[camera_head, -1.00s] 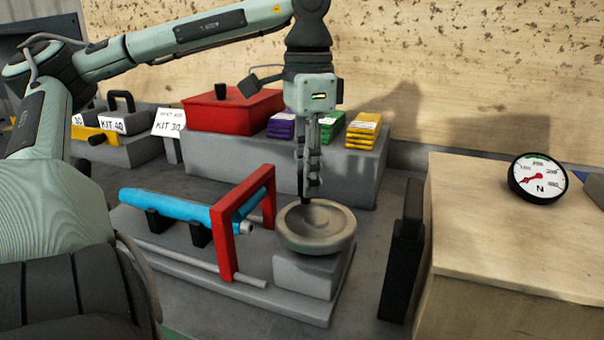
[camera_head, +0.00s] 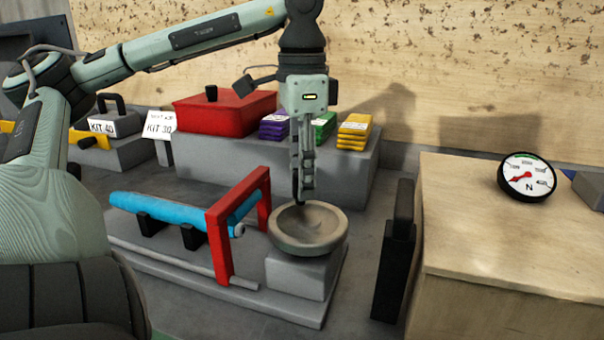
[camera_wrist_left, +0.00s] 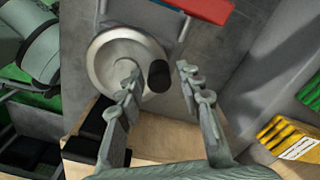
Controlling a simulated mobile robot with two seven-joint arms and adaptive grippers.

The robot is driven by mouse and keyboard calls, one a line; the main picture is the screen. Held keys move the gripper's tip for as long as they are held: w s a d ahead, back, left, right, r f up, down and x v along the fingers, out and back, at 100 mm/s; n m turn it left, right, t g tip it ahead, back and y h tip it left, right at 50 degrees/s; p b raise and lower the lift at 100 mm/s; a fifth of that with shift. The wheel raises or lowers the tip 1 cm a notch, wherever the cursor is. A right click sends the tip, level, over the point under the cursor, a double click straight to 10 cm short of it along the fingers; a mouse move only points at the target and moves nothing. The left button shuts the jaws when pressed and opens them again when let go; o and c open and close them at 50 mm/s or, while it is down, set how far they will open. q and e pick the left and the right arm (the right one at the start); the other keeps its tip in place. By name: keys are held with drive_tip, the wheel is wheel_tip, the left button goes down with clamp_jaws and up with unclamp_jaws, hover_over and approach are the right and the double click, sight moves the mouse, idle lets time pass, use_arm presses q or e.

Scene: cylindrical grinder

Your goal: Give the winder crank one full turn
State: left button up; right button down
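The winder crank is a round grey dished wheel (camera_head: 307,232) on a grey block, beside a red frame (camera_head: 221,245) and a blue roll (camera_head: 165,211). The wheel also shows in the wrist view (camera_wrist_left: 112,68), with a dark crank knob (camera_wrist_left: 158,76) standing up near its rim. My left gripper (camera_head: 303,198) points down over the wheel's far side. In the wrist view its fingers (camera_wrist_left: 160,82) are apart, with the knob in the gap between them and space visible on both sides. The knob is mostly hidden behind the fingers in the head view. My right gripper is out of view.
A black upright case (camera_head: 392,265) stands right of the wheel. A wooden box (camera_head: 505,245) with a dial gauge (camera_head: 527,177) is farther right. Behind are a red box (camera_head: 222,113) and purple, green and yellow packs (camera_head: 354,130) on a grey ledge.

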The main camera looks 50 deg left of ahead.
use_arm(q)
drive_tip(key=shift+r, duration=0.1)
wheel_tip(320, 180, up, 7)
drive_tip(key=shift+r, duration=0.15)
idle(0.5)
